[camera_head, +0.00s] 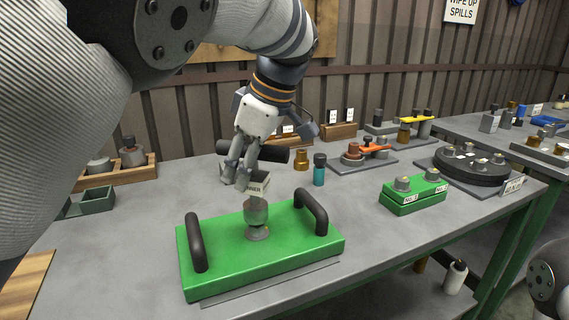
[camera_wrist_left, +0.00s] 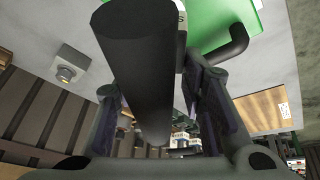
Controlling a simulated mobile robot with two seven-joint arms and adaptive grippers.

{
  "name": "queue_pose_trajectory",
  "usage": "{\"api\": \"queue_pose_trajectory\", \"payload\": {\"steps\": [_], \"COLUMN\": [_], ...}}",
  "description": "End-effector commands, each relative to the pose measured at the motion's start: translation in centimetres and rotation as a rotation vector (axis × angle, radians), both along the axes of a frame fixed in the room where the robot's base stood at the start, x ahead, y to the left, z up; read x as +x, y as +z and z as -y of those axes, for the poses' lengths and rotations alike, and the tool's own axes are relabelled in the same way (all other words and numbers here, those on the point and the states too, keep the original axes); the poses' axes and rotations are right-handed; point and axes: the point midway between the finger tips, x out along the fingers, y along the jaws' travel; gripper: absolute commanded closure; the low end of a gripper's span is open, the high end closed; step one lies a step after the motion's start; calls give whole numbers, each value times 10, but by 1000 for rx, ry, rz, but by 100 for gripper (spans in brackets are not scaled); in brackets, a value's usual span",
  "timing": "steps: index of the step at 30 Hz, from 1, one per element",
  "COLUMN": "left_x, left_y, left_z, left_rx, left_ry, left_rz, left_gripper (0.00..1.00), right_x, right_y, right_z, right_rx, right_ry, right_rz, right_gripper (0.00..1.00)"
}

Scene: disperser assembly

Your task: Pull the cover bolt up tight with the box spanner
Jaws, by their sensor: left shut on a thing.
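A green cover plate (camera_head: 300,260) with two black handles lies on the bench. A grey metal piece with a rounded top (camera_head: 256,212) stands upright at its middle on a round flange; I cannot tell bolt from spanner socket there. My left gripper (camera_head: 243,172) is above and behind it, shut on a thick black bar (camera_head: 272,154), apparently the box spanner's. The bar also shows large between the fingers in the left wrist view (camera_wrist_left: 138,60). The fingers partly hide a pale labelled block (camera_head: 258,188). Whether the bar joins the grey piece is hidden. My right gripper is out of view.
A teal bottle (camera_head: 319,170) and a brass part (camera_head: 301,160) stand behind the plate. A green block with two bolts (camera_head: 413,196) and a black round flange (camera_head: 470,165) stand to the right.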

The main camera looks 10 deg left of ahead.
Motion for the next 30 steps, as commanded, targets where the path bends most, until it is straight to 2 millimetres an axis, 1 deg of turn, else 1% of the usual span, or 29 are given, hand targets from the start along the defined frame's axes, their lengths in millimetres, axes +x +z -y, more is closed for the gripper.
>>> {"api": "queue_pose_trajectory", "payload": {"steps": [5,30], "left_x": [0,0], "left_y": [1,-23], "left_z": [0,0], "left_rx": [1,2], "left_ry": [0,-1], "left_rz": [3,4], "left_gripper": [100,100], "right_x": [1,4], "right_y": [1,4], "right_z": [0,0], "right_rx": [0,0], "right_ry": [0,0], "right_rz": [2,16], "right_gripper": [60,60]}}
